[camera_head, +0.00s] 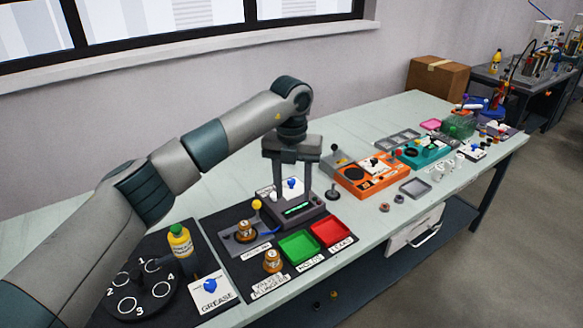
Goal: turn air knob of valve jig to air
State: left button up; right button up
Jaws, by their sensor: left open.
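My left gripper (293,193) points down, open, its two fingers apart over a dark box with a lit green display (297,210). I take this box to be the valve jig. A blue knob on a white plate (291,183) shows between the fingers, at the box's back; its label is not readable, and I cannot tell whether the fingers touch it. A yellow ball-topped lever (256,205) stands just left of the box. My right gripper is not in view.
In front are a green tray (299,247), a red tray (330,232) and brass parts (272,261). At left are a yellow bottle (180,240) and a grease plate with blue knob (211,287). An orange fixture (371,174) stands to the right. The table's back strip is clear.

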aim_at(290, 181)
jog(key=i, duration=0.9)
